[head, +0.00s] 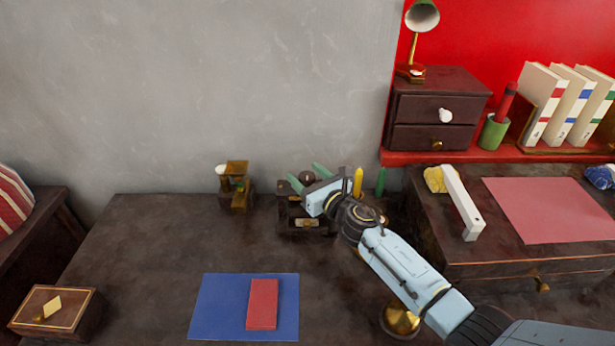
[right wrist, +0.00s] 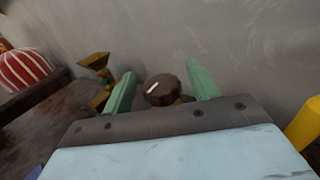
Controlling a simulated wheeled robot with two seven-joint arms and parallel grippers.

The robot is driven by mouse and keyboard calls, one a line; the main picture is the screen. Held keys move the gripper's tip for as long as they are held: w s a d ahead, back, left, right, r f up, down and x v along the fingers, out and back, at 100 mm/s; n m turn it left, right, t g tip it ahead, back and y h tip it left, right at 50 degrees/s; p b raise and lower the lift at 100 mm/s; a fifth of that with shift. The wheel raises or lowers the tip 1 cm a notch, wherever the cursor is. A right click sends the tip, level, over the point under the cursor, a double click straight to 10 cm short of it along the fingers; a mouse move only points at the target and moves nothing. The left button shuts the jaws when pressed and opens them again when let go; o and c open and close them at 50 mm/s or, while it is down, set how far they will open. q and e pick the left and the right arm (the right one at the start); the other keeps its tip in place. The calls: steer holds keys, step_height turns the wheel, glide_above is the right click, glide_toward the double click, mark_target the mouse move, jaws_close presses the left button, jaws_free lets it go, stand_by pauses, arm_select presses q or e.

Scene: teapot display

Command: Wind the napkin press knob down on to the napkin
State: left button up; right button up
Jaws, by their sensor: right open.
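The napkin press (head: 293,217) is a small dark wooden frame with a brass-coloured plate, standing near the wall at the back of the dark table. Its round dark brown knob (head: 307,178) is on top. In the right wrist view the knob (right wrist: 160,92) shows a pale line mark on its face. My right gripper (head: 308,172) is open, its two green fingers on either side of the knob. In the right wrist view a gap shows between the knob and each finger. I cannot make out the napkin; the gripper and arm hide part of the press. My left gripper is out of view.
A small brass and wood stand (head: 236,188) is left of the press. A yellow peg (head: 358,182) and a green peg (head: 381,182) stand close on its right. A blue mat (head: 220,308) with a red block (head: 262,304) lies in front. The table's left middle is clear.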

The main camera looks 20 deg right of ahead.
steer(key=shift+c, duration=0.5)
steer(key=c, duration=0.9)
